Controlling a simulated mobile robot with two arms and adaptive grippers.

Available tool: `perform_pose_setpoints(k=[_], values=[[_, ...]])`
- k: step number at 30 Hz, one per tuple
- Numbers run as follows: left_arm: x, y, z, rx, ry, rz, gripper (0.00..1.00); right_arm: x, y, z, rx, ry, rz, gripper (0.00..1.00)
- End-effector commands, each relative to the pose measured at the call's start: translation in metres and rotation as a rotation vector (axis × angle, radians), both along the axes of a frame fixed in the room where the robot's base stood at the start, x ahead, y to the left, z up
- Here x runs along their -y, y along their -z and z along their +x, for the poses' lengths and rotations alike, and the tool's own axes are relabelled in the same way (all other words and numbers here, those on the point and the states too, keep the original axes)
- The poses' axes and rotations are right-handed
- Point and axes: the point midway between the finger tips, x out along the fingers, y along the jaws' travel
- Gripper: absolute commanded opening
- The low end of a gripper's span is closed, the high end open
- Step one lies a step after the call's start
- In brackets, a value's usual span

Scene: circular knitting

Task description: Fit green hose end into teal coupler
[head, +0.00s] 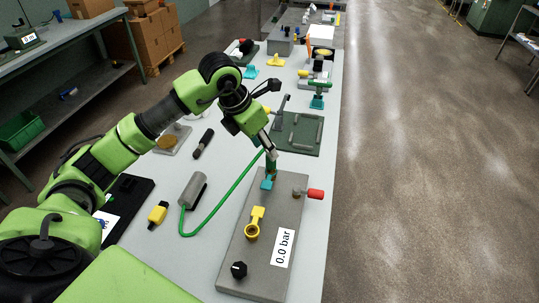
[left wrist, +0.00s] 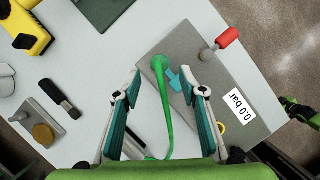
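The green hose (head: 209,222) runs from a grey cylinder (head: 192,189) in a loop up to my left gripper (head: 269,165). The left wrist view shows the hose end (left wrist: 160,63) between and just beyond the fingertips of that gripper (left wrist: 165,86). The fingers stand wide apart, clear of the hose on both sides. The teal coupler (head: 267,183) is on the grey panel, right under the hose end; it also shows beside the hose end in the left wrist view (left wrist: 181,80). I cannot tell whether the end sits inside it. A green and black part, likely my right gripper (left wrist: 297,109), shows at the edge.
The grey panel (head: 233,270) carries a yellow ring fitting (head: 254,224), a red-handled valve (head: 314,194), a black knob (head: 239,269) and a 0.0 bar label (head: 284,248). A green tray (head: 304,143) lies behind.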

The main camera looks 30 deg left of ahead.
Motion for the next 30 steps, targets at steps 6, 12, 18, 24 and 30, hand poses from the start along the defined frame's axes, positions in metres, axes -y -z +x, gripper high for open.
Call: perform_pose_setpoints(k=[6, 12, 18, 24, 30], values=[[-0.005, -0.033, -0.012, 0.002, 0.001, 0.0, 0.38, 0.0, 0.0, 0.0, 0.0, 0.0, 0.001, 0.0], [-0.007, -0.041, -0.016, -0.001, 0.0, 0.0, 0.38, -0.001, 0.0, 0.0, 0.0, 0.0, 0.001, 0.0], [-0.007, -0.041, -0.016, -0.001, 0.0, 0.0, 0.38, -0.001, 0.0, 0.0, 0.0, 0.0, 0.001, 0.0], [-0.007, -0.041, -0.016, -0.001, 0.0, 0.0, 0.38, -0.001, 0.0, 0.0, 0.0, 0.0, 0.001, 0.0], [-0.007, -0.052, -0.016, -0.001, 0.0, 0.0, 0.38, -0.001, -0.01, 0.0, 0.0, 0.001, 0.001, 0.0]])
